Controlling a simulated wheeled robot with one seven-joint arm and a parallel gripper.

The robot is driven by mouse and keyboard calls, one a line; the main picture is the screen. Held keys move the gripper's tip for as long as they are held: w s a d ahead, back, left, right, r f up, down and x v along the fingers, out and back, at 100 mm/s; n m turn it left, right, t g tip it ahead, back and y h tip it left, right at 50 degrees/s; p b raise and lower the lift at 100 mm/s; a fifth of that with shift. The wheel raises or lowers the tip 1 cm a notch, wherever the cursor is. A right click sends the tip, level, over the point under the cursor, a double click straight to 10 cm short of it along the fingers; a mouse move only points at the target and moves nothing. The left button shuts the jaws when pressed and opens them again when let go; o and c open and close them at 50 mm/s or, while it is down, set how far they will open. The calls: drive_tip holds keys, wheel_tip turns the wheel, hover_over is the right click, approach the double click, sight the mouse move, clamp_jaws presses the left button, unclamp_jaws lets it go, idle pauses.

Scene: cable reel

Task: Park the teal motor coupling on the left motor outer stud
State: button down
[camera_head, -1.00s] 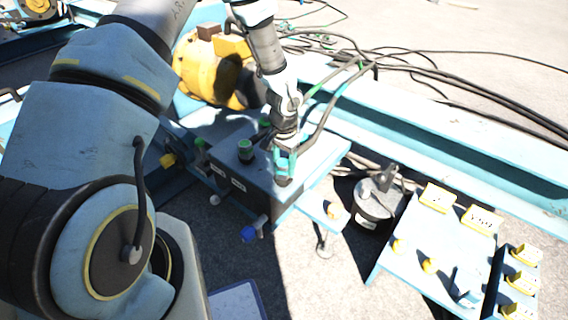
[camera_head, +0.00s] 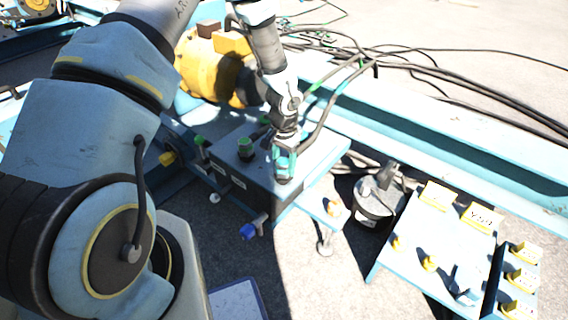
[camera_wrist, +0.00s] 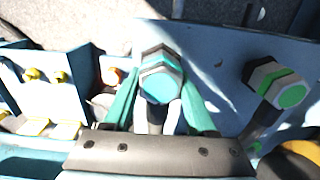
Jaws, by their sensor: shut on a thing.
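The teal motor coupling (camera_wrist: 160,82) is a hexagonal fitting with a teal face and a grey rim. It sits between my gripper's two teal fingers (camera_wrist: 160,100) in the wrist view, and the gripper is shut on it. In the head view my gripper (camera_head: 285,158) is at the right part of the top of a blue-grey box (camera_head: 300,178). The coupling's lower end is close to the box top; I cannot tell if it is seated there. I cannot tell which stud is the left motor outer stud.
A green-topped coupling (camera_head: 245,149) stands on the box, and one shows right of my fingers in the wrist view (camera_wrist: 282,85). A blue stand with yellow pegs (camera_head: 430,263) is at right. Dark cables (camera_head: 430,70) lie behind.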

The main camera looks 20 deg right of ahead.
drive_tip(key=shift+f, duration=0.2)
drive_tip(key=shift+c, duration=0.6)
unclamp_jaws()
drive_tip(key=shift+r, duration=0.1)
wheel_tip(320, 180, up, 11)
drive_tip(key=shift+f, duration=0.1)
